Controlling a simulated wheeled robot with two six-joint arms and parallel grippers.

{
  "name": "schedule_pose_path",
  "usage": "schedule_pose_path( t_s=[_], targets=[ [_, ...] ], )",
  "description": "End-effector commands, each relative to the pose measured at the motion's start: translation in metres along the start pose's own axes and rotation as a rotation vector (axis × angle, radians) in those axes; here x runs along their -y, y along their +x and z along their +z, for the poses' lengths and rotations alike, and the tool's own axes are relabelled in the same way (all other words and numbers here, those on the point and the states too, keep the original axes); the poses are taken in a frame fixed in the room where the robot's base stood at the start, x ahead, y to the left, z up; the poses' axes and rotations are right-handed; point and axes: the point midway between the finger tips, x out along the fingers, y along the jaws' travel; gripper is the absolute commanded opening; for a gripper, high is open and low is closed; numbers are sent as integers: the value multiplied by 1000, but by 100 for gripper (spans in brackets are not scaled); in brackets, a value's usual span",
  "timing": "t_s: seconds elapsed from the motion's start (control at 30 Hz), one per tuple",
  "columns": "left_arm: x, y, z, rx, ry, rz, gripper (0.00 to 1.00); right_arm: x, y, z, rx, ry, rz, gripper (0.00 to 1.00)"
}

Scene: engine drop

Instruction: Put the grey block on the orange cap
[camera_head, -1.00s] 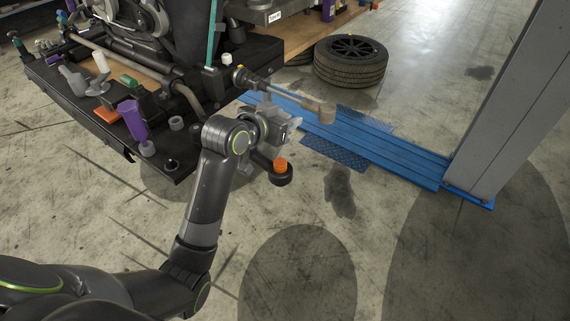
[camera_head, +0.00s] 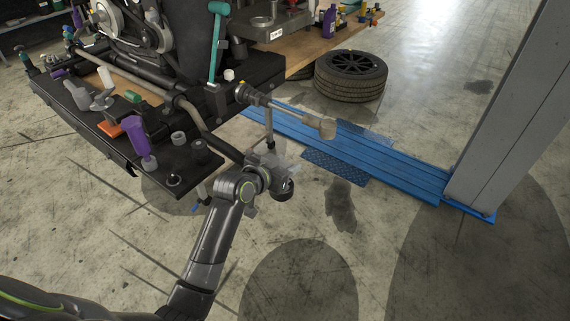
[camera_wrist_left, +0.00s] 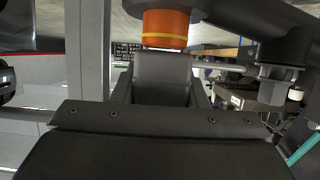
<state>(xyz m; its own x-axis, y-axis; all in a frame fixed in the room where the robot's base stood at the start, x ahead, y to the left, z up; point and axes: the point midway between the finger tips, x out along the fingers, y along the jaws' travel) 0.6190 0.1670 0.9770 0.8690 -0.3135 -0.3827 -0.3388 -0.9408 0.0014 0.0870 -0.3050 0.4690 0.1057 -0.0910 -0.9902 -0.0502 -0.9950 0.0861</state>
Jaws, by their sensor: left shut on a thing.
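My left gripper (camera_head: 277,162) is over a dark round pad (camera_head: 284,191) at the end of a black arm. In the left wrist view, which looks upside down, its fingers are shut on the grey block (camera_wrist_left: 162,68). The orange cap (camera_wrist_left: 166,29) is right against or just beyond the block's far edge, at the pad side. I cannot tell whether the two touch. In the head view, my gripper hides the orange cap, and the grey block cannot be clearly told from the gripper. My right gripper is not in view.
A tire (camera_head: 350,75), blue ramp (camera_head: 395,165) and grey post (camera_head: 510,110) are farther off. The front floor is open.

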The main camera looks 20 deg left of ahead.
Motion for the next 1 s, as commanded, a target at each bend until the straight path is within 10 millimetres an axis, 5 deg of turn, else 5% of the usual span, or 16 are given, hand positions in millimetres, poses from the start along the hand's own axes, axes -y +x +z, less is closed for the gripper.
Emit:
schedule_pose_path(
  t_s=[0.13,0.17,0.3,0.7,1.0],
  targets=[
    [0,1,3,-1,0,0,16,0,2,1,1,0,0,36],
    [0,1,3,0,0,0,42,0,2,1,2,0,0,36],
    [0,1,2,0,0,0,61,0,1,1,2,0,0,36],
    [0,-3,0,-1,0,0,61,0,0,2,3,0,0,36],
    [1,-46,0,-1,1,-1,61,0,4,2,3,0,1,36]
  ],
)
